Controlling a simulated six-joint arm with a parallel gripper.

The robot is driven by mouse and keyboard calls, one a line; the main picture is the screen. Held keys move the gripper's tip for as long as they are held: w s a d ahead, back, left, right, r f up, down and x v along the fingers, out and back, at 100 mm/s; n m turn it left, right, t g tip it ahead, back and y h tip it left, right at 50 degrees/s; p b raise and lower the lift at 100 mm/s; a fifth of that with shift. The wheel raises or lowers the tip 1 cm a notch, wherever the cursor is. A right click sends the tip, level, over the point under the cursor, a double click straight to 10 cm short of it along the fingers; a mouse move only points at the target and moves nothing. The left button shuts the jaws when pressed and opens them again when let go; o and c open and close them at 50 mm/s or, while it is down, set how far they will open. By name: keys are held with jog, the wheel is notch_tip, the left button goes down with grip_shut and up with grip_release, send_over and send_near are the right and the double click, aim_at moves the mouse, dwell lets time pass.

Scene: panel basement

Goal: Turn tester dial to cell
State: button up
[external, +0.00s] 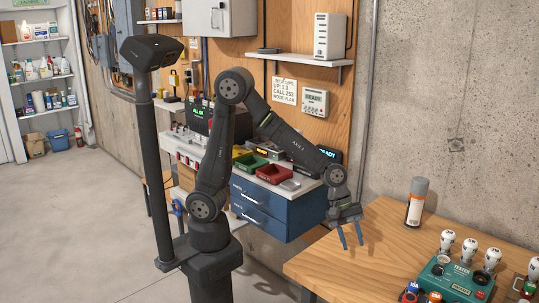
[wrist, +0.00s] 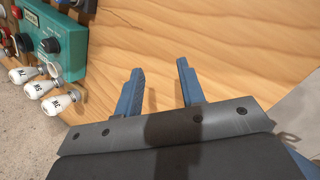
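The tester (external: 454,280) is a teal box on the wooden bench at the lower right of the external view. It also shows at the upper left of the wrist view (wrist: 66,40). My gripper (external: 352,246) is open and empty, with blue fingers pointing down near the bench's left edge. In the wrist view the open fingers (wrist: 160,82) are over bare wood, apart from the tester.
White labelled bulbs (external: 491,258) stand around the tester. Red, blue and orange pieces (external: 411,292) lie in front of it. A spray can (external: 417,201) stands at the bench's back. The wooden bench (external: 350,268) is clear at left. Blue drawers (external: 262,207) stand behind my arm.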

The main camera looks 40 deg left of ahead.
jog(key=s+d+r+n+g+h, duration=0.1)
jog(key=d+r+n+g+h, duration=0.2)
jog(key=d+r+n+h, duration=0.25)
jog(key=w+d+r+n+t+h, duration=0.3)
jog(key=w+r+n+t+h, duration=0.3)
jog(key=w+r, duration=0.3)
send_near(439, 267)
jog(key=shift+g+h, duration=0.4)
jog(key=shift+h, duration=0.05)
jog(key=d, duration=0.3)
jog(key=w+d, duration=0.1)
jog(key=d, duration=0.5)
jog(key=shift+w+d+f, duration=0.15)
jog(key=shift+d+f, duration=0.2)
jog(key=shift+d, duration=0.05)
jog(key=c, duration=0.7)
